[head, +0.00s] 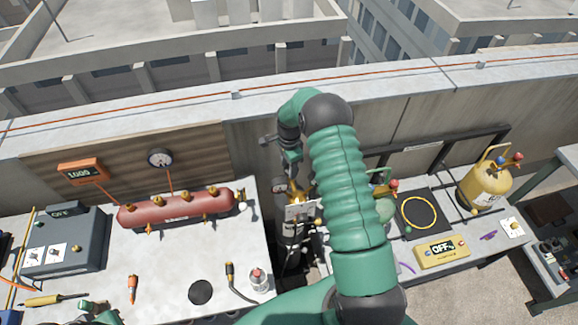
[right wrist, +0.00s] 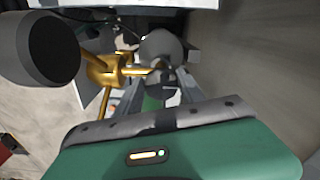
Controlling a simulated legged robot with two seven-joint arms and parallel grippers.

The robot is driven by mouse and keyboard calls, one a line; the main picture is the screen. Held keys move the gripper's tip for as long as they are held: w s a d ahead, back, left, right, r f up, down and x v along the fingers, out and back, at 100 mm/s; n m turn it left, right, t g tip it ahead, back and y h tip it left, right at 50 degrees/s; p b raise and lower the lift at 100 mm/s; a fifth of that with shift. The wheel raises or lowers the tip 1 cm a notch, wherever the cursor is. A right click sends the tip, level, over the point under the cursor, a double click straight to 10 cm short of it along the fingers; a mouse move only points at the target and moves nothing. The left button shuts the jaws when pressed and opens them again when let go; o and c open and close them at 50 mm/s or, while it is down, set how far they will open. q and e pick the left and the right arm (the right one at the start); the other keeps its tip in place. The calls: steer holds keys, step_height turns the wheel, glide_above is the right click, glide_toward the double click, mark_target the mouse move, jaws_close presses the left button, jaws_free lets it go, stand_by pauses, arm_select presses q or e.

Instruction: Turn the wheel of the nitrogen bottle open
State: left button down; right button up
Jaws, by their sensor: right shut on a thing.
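The nitrogen bottle, a dark cylinder (head: 289,229), stands upright in the gap between the two tables in the head view. Brass fittings at its top show beside a small round gauge (head: 279,186). My right gripper (head: 296,187) reaches down to the bottle's top and is shut on the wheel there, which is mostly hidden by the gripper and arm. In the right wrist view a brass valve body (right wrist: 106,70) lies beyond the green gripper housing, with a dark round part to its left. A bit of my left gripper (head: 97,313) shows at the bottom left edge; its jaws are unclear.
The left table (head: 180,270) holds a red tank (head: 176,209) with brass valves, a grey case (head: 65,245) and hand tools. The right table carries a yellow OFF box (head: 441,252) and a yellow cylinder (head: 484,186). A parapet wall runs behind.

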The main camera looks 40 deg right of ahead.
steer(key=shift+s+d, duration=0.15)
steer(key=shift+d, duration=0.4)
steer(key=shift+c, duration=1.4)
arm_select(q)
steer(key=shift+s+d, duration=0.1)
steer(key=shift+d, duration=0.15)
steer(key=shift+a, duration=0.15)
steer(key=shift+f, duration=0.15)
